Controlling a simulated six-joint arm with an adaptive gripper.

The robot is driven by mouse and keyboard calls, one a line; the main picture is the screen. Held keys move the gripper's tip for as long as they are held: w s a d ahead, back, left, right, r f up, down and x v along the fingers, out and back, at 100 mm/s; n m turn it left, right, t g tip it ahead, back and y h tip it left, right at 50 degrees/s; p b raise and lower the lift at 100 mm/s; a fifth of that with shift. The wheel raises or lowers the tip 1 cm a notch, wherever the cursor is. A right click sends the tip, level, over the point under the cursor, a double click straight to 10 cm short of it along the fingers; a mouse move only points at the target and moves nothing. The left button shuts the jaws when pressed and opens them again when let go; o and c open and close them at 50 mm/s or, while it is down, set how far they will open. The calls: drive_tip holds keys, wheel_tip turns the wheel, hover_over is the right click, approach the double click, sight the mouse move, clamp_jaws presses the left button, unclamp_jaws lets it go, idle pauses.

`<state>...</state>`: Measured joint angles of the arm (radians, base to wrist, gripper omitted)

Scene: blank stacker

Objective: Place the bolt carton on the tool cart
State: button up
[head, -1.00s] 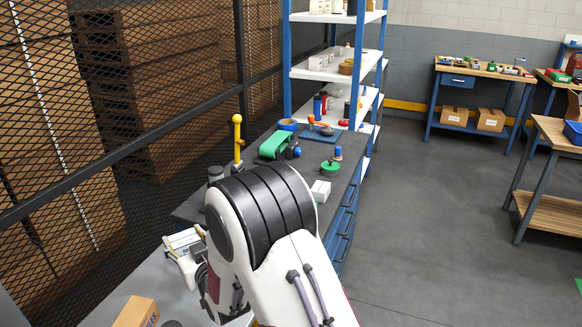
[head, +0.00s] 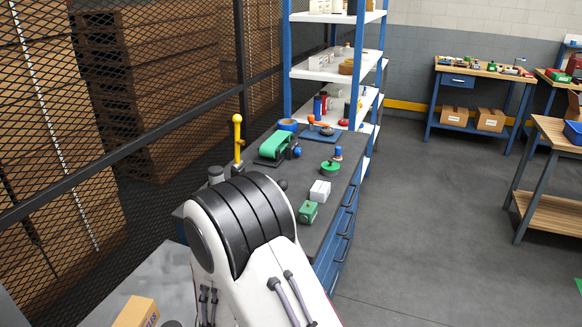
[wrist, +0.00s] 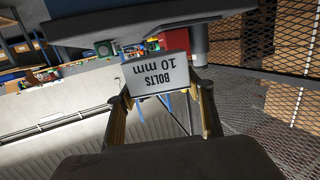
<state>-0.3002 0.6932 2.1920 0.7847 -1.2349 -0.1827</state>
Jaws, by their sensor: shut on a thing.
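The bolt carton (wrist: 157,74) is a small white box whose label reads "BOLTS 10 mm", upside down in the wrist view. My gripper (wrist: 163,92) is shut on it, with a finger on each side. In the head view my arm hides both my gripper and the held carton. The blue unit with drawers and a dark top, which looks like the tool cart (head: 318,232), stands beyond my arm. I cannot tell the carton's height over it.
On the dark top are a white box (head: 320,191), a green box (head: 307,212), a green belt device (head: 276,145), a green round item (head: 330,167) and a yellow-handled lever (head: 238,137). A mesh fence (head: 150,100) runs along the left. A brown carton (head: 136,312) sits at the front left.

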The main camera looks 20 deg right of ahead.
drive_tip(key=s+d+f+m+g+h, duration=0.1)
drive_tip(key=s+d+m+g+h, duration=0.2)
drive_tip(key=d, duration=0.4)
drive_tip(key=shift+s+d+f+m+h, duration=0.15)
drive_tip(key=shift+s+f+m+h, duration=0.4)
drive_tip(key=shift+s, duration=0.7)
drive_tip(key=shift+r, duration=0.2)
drive_tip(key=r+x, duration=0.1)
drive_tip(key=x, duration=0.4)
drive_tip(key=r+x, duration=0.1)
drive_tip(key=x, duration=0.5)
drive_tip(key=r+x, duration=0.1)
drive_tip(key=x, duration=0.4)
drive_tip(key=shift+w+d, duration=0.35)
drive_tip(key=shift+w+d+h, duration=0.25)
drive_tip(key=shift+w+d, duration=0.2)
drive_tip(key=shift+f, duration=1.8)
drive_tip(key=shift+f+n, duration=0.1)
drive_tip(key=shift+n, duration=0.15)
